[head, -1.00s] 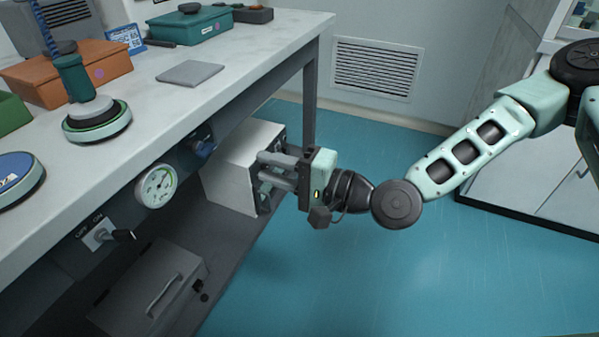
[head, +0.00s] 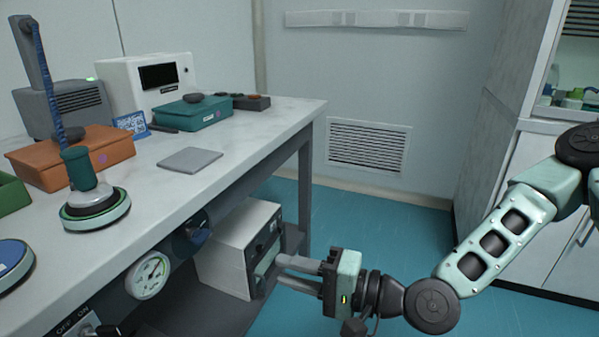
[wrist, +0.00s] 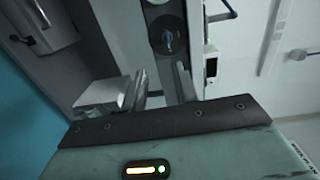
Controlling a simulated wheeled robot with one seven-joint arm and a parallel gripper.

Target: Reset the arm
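My gripper (head: 280,271) is in the lower middle of the head view, in front of the workbench and below its top. Its two fingers point left, toward the white box (head: 238,250) under the bench. The fingers are apart with nothing seen between them. In the wrist view my gripper (wrist: 160,76) also shows a gap between its fingers. In the head view the fingertips appear close to the box's front; whether they touch it I cannot tell. My arm reaches in from the right, bent at the elbow.
The workbench (head: 245,130) fills the left, with an orange box (head: 75,158), a teal box (head: 195,115) and a grey plate (head: 190,160) on top. A gauge (head: 148,276) and blue knob (head: 197,229) are on its front. A white cabinet (head: 540,215) stands right. Blue floor (head: 395,235) lies between.

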